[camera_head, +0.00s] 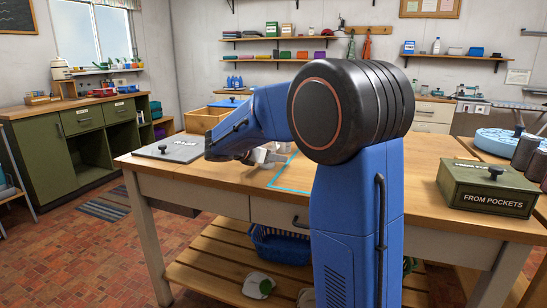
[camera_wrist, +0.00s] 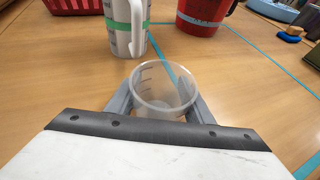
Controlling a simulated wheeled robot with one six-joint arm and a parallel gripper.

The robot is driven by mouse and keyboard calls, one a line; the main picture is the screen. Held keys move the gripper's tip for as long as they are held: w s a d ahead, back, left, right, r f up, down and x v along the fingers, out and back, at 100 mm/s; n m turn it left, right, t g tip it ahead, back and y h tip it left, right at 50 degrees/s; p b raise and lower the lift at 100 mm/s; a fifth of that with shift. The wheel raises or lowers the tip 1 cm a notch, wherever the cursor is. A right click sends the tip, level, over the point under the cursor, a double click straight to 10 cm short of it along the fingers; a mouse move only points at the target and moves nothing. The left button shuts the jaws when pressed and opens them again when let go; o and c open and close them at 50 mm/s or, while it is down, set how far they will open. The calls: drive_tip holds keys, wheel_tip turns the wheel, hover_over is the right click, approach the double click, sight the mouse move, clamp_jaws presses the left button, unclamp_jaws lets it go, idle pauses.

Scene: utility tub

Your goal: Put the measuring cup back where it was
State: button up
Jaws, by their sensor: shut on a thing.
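The measuring cup (camera_wrist: 163,88) is clear plastic with dark marks on its side. In the wrist view it is upright between the two grey fingers of my gripper (camera_wrist: 160,104), which are shut on it. I cannot tell whether its base touches the table. In the head view my gripper (camera_head: 257,157) is low over the wooden table (camera_head: 420,165), left of the blue tape outline (camera_head: 283,175). My arm hides part of that area. Blue tape lines (camera_wrist: 262,62) also cross the table behind and right of the cup in the wrist view.
A white jug with a green band (camera_wrist: 124,35) stands just beyond the cup. A red container (camera_wrist: 203,18) and a red basket (camera_wrist: 78,5) are farther back. A grey lidded panel (camera_head: 172,149) lies at the table's left; a green box (camera_head: 490,188) stands at the right.

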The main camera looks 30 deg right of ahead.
drive_tip(key=o, duration=1.1)
drive_tip(key=shift+f, duration=0.1)
drive_tip(key=shift+a+r, duration=0.3)
drive_tip(key=v, duration=1.1)
drive_tip(key=shift+s+a, duration=0.15)
drive_tip(key=shift+s, duration=0.05)
